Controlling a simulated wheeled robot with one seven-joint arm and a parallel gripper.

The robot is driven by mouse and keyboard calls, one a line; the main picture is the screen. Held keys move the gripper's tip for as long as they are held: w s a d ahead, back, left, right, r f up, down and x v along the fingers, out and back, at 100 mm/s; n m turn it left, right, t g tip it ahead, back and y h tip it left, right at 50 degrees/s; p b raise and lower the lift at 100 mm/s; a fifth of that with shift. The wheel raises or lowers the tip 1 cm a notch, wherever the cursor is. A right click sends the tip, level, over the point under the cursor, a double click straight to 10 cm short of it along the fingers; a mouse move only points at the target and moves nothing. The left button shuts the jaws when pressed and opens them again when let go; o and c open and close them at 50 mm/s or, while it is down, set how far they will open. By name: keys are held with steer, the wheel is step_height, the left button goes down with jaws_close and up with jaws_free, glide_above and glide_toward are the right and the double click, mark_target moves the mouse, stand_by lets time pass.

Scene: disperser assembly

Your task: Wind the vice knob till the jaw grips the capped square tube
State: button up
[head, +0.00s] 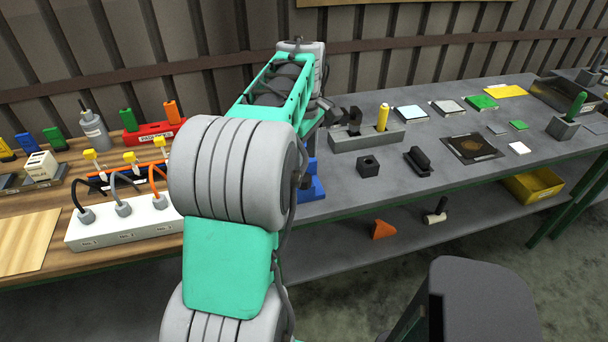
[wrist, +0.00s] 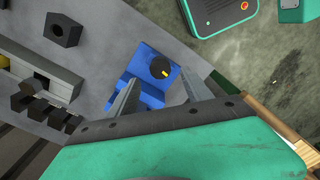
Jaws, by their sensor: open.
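The blue vice (wrist: 127,72) stands near the front edge of the grey bench, and in the head view its blue body (head: 313,188) is mostly hidden behind my arm. Its round black knob (wrist: 160,67) with a yellow mark faces the wrist camera. My gripper (wrist: 160,82) is open and empty, its two grey fingers pointing toward the vice, one on either side of the knob in the picture. I cannot tell whether they touch it. I cannot make out a capped square tube or the jaw gap; the gripper hides part of the vice.
A black block with a hole (head: 368,167) and a grey slotted holder (head: 350,141) with a yellow cylinder (head: 382,117) stand near the vice. A black handled piece (head: 418,160) lies to the right. A white socket box (head: 125,221) sits on the wooden bench at left.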

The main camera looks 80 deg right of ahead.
mark_target(304, 177)
step_height(304, 177, down, 6)
steer(key=shift+w+f, duration=0.1)
steer(key=shift+c, duration=0.5)
jaws_close()
